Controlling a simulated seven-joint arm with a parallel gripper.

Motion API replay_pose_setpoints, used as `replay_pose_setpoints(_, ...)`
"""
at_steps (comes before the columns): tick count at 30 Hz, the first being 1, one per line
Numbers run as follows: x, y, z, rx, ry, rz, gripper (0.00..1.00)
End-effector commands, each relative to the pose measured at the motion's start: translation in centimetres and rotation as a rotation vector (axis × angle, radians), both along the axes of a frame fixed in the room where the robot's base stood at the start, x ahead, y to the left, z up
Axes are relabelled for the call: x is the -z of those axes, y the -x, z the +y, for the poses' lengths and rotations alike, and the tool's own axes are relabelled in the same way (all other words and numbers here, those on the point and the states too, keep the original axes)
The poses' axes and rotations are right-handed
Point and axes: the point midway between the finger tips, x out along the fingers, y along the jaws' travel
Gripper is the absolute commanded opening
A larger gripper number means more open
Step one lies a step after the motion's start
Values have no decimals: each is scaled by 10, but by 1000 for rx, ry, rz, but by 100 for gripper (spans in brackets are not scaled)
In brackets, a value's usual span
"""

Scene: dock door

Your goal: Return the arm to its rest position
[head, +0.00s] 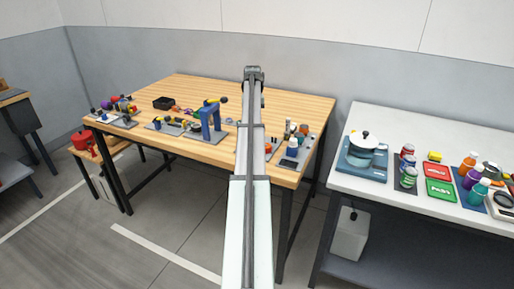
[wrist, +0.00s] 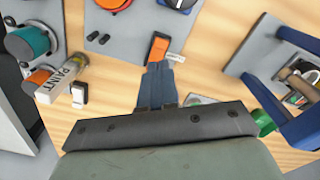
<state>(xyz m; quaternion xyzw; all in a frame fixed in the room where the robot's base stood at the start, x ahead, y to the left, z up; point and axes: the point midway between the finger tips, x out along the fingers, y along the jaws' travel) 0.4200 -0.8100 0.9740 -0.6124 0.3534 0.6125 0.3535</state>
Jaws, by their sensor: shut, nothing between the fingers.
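My arm reaches out over the wooden workbench (head: 290,92), with my gripper at its far end. In the head view the arm hides the fingers and part of the bench top behind it. In the wrist view my gripper (wrist: 158,70) points down at the bench, its two dark fingers together and empty. An orange item (wrist: 158,47) shows just beyond the fingertips; I cannot tell whether they touch it.
The wrist view shows a tube marked PAINT (wrist: 62,80) at left and a blue frame (wrist: 299,128) at right. The head view shows a blue press (head: 208,120) left of my arm. A white table (head: 365,117) with a pot (head: 362,153) stands at right.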

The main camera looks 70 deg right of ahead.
Motion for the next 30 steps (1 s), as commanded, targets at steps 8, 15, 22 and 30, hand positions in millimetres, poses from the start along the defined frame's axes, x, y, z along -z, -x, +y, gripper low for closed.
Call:
replay_pose_setpoints(8,-12,0,0,0,0,0,0)
replay_pose_setpoints(15,-12,0,0,0,0,0,0)
replay_pose_setpoints(22,-12,0,0,0,0,0,0)
replay_pose_setpoints(30,-27,-54,-44,-162,83,-36,0)
